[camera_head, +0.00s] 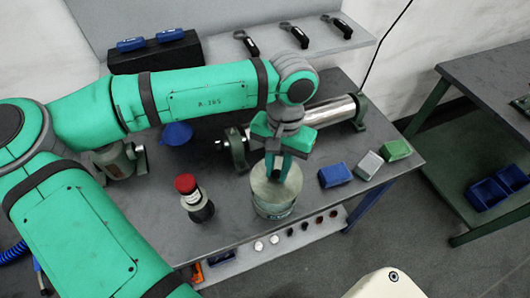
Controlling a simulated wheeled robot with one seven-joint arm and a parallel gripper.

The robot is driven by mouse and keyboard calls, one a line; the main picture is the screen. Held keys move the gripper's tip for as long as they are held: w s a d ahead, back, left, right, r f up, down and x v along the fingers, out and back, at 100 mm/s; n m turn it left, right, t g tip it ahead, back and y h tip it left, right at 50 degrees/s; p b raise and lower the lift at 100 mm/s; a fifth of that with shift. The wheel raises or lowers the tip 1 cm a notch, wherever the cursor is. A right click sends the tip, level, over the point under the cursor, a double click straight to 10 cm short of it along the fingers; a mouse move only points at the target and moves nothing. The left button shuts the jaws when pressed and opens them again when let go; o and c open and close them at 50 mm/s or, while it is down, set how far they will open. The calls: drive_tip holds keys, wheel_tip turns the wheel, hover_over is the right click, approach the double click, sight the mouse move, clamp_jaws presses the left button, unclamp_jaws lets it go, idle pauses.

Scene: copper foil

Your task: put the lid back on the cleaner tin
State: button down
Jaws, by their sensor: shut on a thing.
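The cleaner tin (273,212) is a pale grey-green cylinder with a darker label band low on its side, standing upright near the front edge of the grey bench. A round pale lid (262,191) is over its top, seen from above. My gripper (278,176) points down from above, its dark fingers shut on the lid near its middle. The fingers hide the part they grip. I cannot tell whether the lid touches the tin's rim or is slightly above it.
A red-capped dark bottle (193,199) stands left of the tin. Blue (335,175), grey (368,165) and green (396,150) blocks lie to the right. A metal roller (325,113) lies behind my gripper. A blue funnel-like piece (177,134) is farther left. A shelf with small items runs below the front edge.

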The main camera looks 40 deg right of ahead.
sight(275, 182)
drive_tip(key=shift+w+f, duration=0.2)
drive_tip(key=shift+f, duration=3)
drive_tip(key=shift+a, duration=0.15)
drive_tip(key=shift+f, duration=0.2)
idle(0.4)
drive_tip(key=c, duration=1)
unclamp_jaws()
